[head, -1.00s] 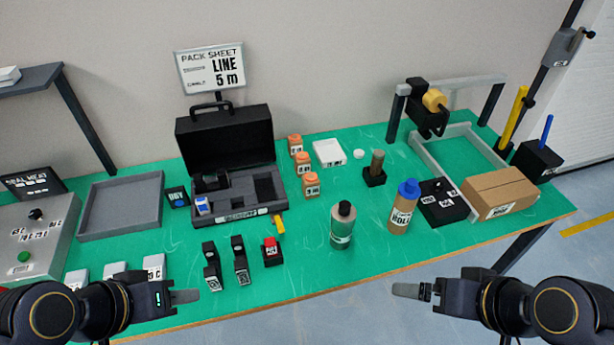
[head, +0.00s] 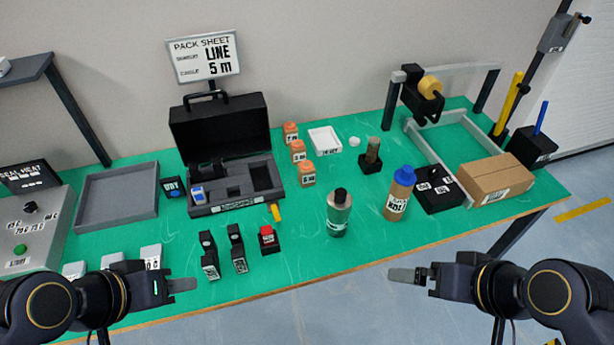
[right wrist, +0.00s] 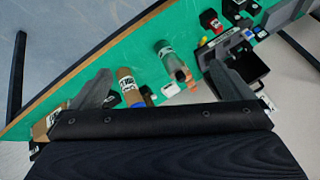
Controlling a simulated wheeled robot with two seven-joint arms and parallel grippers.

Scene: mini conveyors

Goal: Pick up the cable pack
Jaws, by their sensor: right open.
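Three small orange packs with white labels stand in a row right of the open black case: the back one (head: 290,133), the middle one (head: 298,151) and the front one (head: 307,174). They look like the cable packs; their small print is hard to read. A sign (head: 205,58) reads "LINE" and "5 m". My left gripper (head: 182,286) is over the table's front left, away from the packs; its jaw gap does not show. My right gripper (head: 405,275) is empty in front of the table edge; its fingers are apart in the right wrist view (right wrist: 160,70).
The black case (head: 219,209) stands behind two black devices (head: 238,248) and a red-topped block (head: 268,240). A dark-capped bottle (head: 339,214) and a blue-capped bottle (head: 399,194) stand front right of the packs. A cardboard box (head: 497,180) is at the right. The front centre is clear.

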